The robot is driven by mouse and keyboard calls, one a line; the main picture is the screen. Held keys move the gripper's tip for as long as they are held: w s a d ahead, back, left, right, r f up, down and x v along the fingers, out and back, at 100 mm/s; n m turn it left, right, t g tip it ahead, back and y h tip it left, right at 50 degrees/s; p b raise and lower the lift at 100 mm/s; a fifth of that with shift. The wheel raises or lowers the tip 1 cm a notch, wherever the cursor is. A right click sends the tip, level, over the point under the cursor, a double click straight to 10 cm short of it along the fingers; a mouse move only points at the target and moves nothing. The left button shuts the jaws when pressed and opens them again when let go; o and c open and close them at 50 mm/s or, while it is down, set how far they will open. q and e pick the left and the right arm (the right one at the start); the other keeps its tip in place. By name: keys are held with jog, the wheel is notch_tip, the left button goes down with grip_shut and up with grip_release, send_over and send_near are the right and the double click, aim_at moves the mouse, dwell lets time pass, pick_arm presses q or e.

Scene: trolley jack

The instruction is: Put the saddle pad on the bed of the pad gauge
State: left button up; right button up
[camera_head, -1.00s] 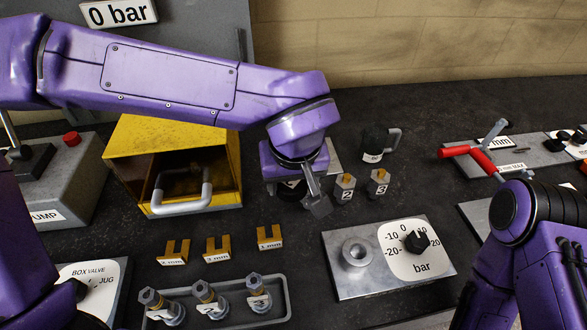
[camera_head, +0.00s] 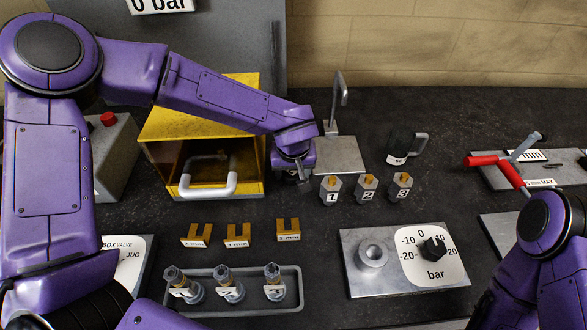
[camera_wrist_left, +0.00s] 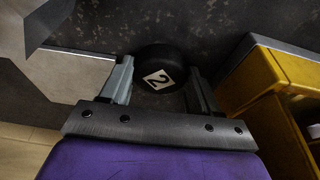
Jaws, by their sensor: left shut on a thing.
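The saddle pad is a black round pad with a white label 2 (camera_wrist_left: 160,75), seen in the left wrist view between the two grey fingers. My left gripper (camera_wrist_left: 160,90) is shut on it. In the head view this gripper (camera_head: 303,180) is low over the bench between the yellow box and a grey plate, and its wrist hides the pad. I cannot tell whether the pad touches the bench. A grey device with a red lever and mm labels (camera_head: 490,178) lies at the right; it may be the pad gauge, but its bed is not clear. My right gripper is not visible.
The open yellow box (camera_head: 200,120) with a pale handle stands left of the gripper. Several hex plugs (camera_head: 367,188), a dark jug (camera_head: 405,147) and a bar dial panel (camera_head: 400,260) occupy the bench rightward.

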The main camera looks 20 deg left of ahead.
pick_arm(q)
jog(key=o, duration=0.9)
